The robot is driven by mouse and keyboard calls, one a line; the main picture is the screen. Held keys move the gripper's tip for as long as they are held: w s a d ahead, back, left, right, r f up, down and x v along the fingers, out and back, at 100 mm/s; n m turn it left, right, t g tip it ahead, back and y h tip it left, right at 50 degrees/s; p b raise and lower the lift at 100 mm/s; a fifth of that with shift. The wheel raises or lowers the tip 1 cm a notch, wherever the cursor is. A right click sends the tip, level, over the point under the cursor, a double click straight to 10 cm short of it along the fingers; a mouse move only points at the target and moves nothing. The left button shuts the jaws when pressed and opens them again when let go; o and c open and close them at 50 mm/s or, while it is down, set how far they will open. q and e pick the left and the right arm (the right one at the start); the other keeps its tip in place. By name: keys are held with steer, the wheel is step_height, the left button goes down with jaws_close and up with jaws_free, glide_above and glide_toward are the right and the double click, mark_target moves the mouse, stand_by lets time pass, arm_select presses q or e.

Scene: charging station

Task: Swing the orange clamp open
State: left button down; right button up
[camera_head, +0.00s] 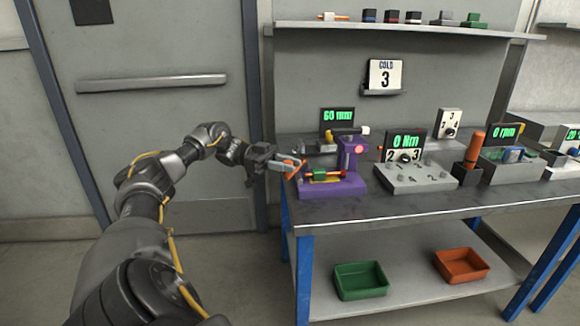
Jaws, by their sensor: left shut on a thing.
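The orange clamp (294,169) sits at the left end of the purple fixture (333,189), near the front left corner of the workbench. My left gripper (287,165) reaches in from the left at the clamp's height and is shut on the orange clamp; the fingers partly cover it. A small red and yellow part (325,176) lies in the purple fixture, to the right of the clamp. A red light (363,149) shows on the fixture's upright. My right gripper is not in view.
The grey workbench (400,209) carries a grey block with a "0 Nm" display (406,142) right of the fixture. An orange-handled tool (474,147) stands farther right. Green (361,292) and orange (462,279) bins sit on the lower shelf. A door (160,120) is behind my left arm.

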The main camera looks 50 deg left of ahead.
arm_select(q)
steer(key=shift+f, duration=0.25)
steer(key=c, duration=1.2)
jaws_free()
steer(key=shift+o, duration=0.2)
steer(key=shift+r, duration=0.1)
steer(key=shift+a, duration=0.1)
steer(key=shift+s+a, duration=0.1)
steer(key=shift+a, duration=0.3)
steer(key=p+v, duration=0.1)
steer(key=v, duration=0.9)
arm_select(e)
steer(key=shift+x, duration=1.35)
